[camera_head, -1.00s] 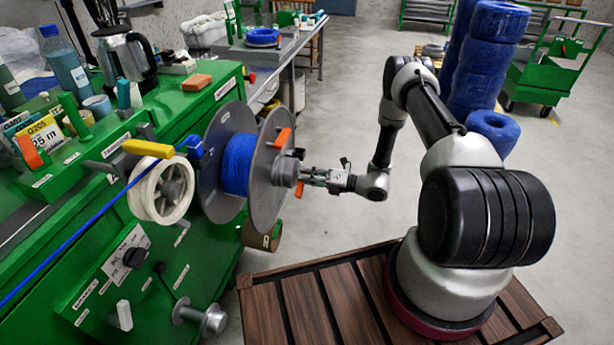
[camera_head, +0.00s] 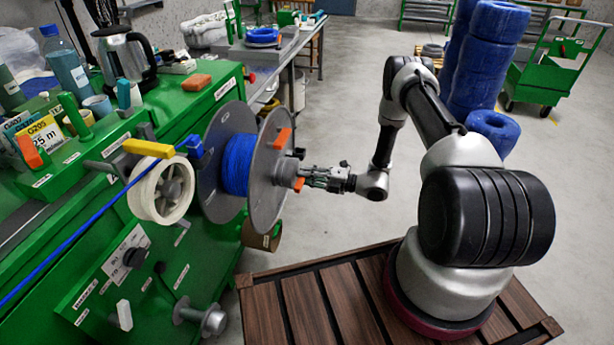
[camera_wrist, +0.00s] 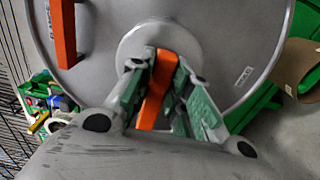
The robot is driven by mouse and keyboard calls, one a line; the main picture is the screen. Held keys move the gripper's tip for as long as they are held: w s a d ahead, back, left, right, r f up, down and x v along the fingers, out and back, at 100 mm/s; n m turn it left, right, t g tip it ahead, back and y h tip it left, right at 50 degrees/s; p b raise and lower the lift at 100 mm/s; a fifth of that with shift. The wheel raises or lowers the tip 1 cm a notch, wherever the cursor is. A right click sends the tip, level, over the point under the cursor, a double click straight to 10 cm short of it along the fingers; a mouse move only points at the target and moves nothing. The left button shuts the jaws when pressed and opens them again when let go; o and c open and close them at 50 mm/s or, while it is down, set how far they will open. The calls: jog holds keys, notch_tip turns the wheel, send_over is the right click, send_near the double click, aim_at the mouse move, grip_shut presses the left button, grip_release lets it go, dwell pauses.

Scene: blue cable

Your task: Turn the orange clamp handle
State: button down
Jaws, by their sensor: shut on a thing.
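The orange clamp handle (camera_head: 299,184) sits at the hub of the grey reel flange, on the side facing my arm. In the wrist view the orange handle (camera_wrist: 156,95) lies between my two green-padded fingers, in front of the round grey hub (camera_wrist: 160,45). My gripper (camera_head: 306,176) is shut on the handle; it also shows in the wrist view (camera_wrist: 160,72). The reel (camera_head: 266,185) stands upright and carries blue cable (camera_head: 237,164). The handle's inner end at the hub is partly hidden by the fingers.
A second orange piece (camera_head: 283,138) is on the flange, above the hub; it shows at upper left in the wrist view (camera_wrist: 63,32). The green machine (camera_head: 60,235) with a white spool (camera_head: 146,205) stands left. Grey floor (camera_head: 330,120) is open behind my arm.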

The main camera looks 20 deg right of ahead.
jog(key=c, duration=1.3)
grip_release()
jog(key=shift+d, duration=0.15)
jog(key=v, duration=1.2)
